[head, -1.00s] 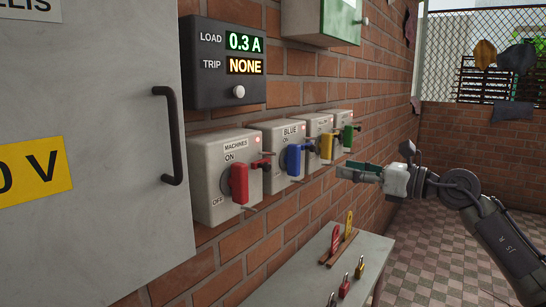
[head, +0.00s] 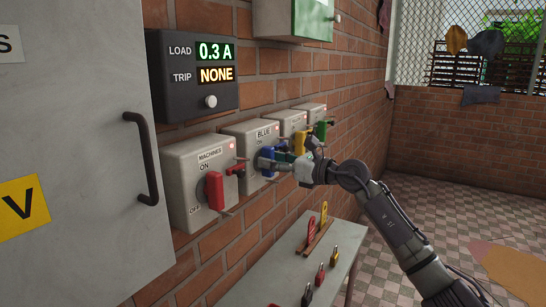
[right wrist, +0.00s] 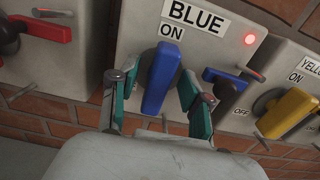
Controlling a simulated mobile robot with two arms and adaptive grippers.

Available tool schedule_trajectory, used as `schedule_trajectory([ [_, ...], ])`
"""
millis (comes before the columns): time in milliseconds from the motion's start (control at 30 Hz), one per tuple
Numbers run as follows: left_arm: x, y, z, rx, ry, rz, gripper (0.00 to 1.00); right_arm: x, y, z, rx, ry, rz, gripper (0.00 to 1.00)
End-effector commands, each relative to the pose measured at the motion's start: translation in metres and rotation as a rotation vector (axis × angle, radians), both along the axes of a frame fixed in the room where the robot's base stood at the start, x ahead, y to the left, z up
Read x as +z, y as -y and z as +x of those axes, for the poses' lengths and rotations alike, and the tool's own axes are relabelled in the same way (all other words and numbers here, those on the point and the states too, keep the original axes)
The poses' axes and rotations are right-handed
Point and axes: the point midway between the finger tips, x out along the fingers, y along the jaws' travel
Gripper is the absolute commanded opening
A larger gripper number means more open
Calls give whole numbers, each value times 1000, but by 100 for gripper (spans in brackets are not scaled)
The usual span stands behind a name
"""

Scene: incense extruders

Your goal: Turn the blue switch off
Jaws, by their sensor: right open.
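The blue switch box (head: 237,131) is on the brick wall, second in a row of switch boxes. In the right wrist view its blue handle (right wrist: 162,78) stands nearly upright below the word ON, and a red light (right wrist: 250,39) glows on the box. My right gripper (head: 273,160) is at this box in the head view. In the right wrist view its open fingers (right wrist: 156,95) stand on either side of the blue handle, with a gap on each side. The handle is partly hidden by the gripper in the head view. My left gripper is not in view.
The red MACHINES switch (head: 214,190) is to the left, and the yellow switch (head: 299,142) and green switch (head: 320,130) are to the right. A grey shelf (head: 285,257) with padlocks and tags is below. A grey cabinet door (head: 75,130) stands at the left.

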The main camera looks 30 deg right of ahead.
Motion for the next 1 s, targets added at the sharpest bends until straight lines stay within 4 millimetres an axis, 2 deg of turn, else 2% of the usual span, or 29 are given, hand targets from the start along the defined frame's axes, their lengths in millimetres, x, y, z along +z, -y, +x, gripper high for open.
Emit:
schedule_trajectory([
  [267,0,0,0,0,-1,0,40,0,0,1,-1,0,0,46],
  [533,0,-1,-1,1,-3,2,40,0,0,1,-1,0,0,1],
  [767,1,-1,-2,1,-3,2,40,0,0,1,-1,-3,4,0],
  [1000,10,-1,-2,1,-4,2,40,2,1,1,-2,-38,62,0],
])
